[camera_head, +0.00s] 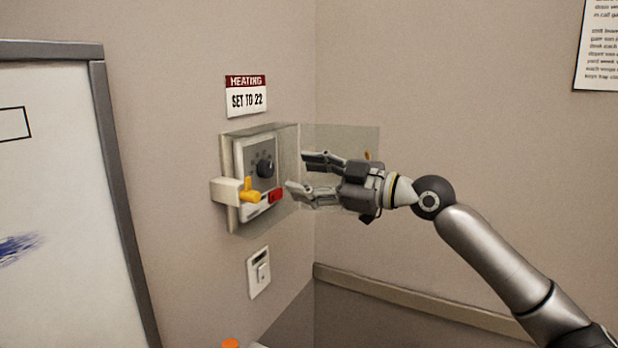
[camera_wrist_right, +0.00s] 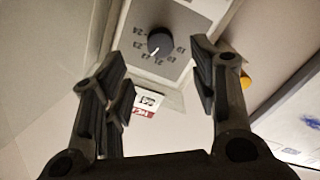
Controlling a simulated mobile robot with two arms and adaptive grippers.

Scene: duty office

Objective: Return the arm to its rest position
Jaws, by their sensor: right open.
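My right arm comes in from the lower right, its gripper (camera_head: 298,174) open and empty in front of the wall thermostat (camera_head: 245,160). A gap shows between the fingers and the dark dial (camera_head: 265,168). In the right wrist view the dial (camera_wrist_right: 160,42) shows beyond the spread fingertips (camera_wrist_right: 160,58). Its white mark points toward about 22, though the numbers are small. The clear cover (camera_head: 340,138) stands swung out to the right, partly behind my gripper. My left gripper is not in view.
A yellow lever (camera_head: 250,191) and a red part (camera_head: 275,196) sit below the dial. A heating sign (camera_head: 246,96) reads "SET TO 22". A light switch (camera_head: 258,271) is below. A whiteboard (camera_head: 60,180) stands left; a rail (camera_head: 420,305) runs low along the right wall.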

